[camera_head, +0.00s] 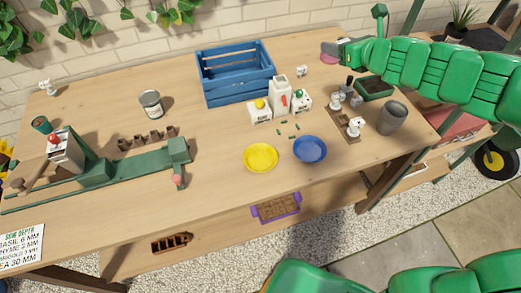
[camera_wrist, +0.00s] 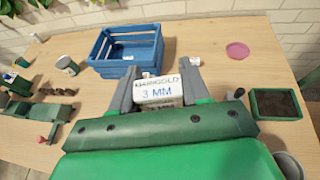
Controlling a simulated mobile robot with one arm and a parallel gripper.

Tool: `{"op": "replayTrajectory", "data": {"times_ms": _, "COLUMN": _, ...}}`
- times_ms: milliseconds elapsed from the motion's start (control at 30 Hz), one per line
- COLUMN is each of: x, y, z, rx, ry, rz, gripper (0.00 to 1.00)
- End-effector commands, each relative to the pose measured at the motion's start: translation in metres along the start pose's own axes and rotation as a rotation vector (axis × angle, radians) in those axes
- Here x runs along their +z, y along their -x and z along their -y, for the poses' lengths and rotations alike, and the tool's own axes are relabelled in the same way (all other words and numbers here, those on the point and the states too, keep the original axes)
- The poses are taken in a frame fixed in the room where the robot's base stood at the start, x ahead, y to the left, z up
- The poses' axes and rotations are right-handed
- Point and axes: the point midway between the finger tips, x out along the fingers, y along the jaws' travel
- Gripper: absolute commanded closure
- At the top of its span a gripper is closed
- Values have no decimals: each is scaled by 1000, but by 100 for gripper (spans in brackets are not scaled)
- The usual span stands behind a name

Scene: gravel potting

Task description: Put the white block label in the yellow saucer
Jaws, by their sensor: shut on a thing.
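My gripper (camera_wrist: 160,70) is shut on a white block label (camera_wrist: 158,90) marked "MARIGOLD 3 MM", seen between its two grey fingers in the wrist view. The lower part of the block is hidden by the green gripper body. In the head view my green arm reaches in from the right, over the back right of the table; the fingers are hard to make out there. The yellow saucer (camera_head: 261,157) lies flat and empty near the table's front edge. It is well apart from the gripper and not visible in the wrist view.
A blue saucer (camera_head: 310,149) lies right of the yellow one. Several white blocks stand behind them, before a blue crate (camera_head: 238,92). A dark planter (camera_head: 375,88) and grey pot (camera_head: 393,117) stand at the right. A green fixture (camera_head: 110,170) lies left.

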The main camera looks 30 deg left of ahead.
Motion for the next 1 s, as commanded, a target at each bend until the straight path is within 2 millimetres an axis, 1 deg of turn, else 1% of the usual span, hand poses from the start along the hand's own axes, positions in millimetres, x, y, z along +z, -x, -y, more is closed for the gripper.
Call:
{"op": "replayTrajectory", "data": {"times_ms": 33, "x": 1, "y": -4, "z": -16, "rx": 51, "ry": 23, "rz": -3, "gripper": 82}}
{"op": "replayTrajectory", "data": {"times_ms": 300, "x": 8, "y": -13, "z": -97, "rx": 318, "ry": 134, "rz": -4, "gripper": 82}}
{"op": "replayTrajectory", "data": {"times_ms": 467, "x": 14, "y": -12, "z": -143, "rx": 470, "ry": 195, "rz": -4, "gripper": 82}}
{"op": "replayTrajectory", "data": {"times_ms": 600, "x": 19, "y": -7, "z": -181, "rx": 598, "ry": 251, "rz": -4, "gripper": 82}}
{"op": "replayTrajectory", "data": {"times_ms": 700, "x": 23, "y": -1, "z": -205, "rx": 679, "ry": 283, "rz": -3, "gripper": 82}}
{"op": "replayTrajectory", "data": {"times_ms": 800, "x": 26, "y": 3, "z": -222, "rx": 736, "ry": 308, "rz": -4, "gripper": 82}}
{"op": "replayTrajectory", "data": {"times_ms": 1000, "x": 30, "y": 12, "z": -247, "rx": 823, "ry": 341, "rz": -3, "gripper": 82}}
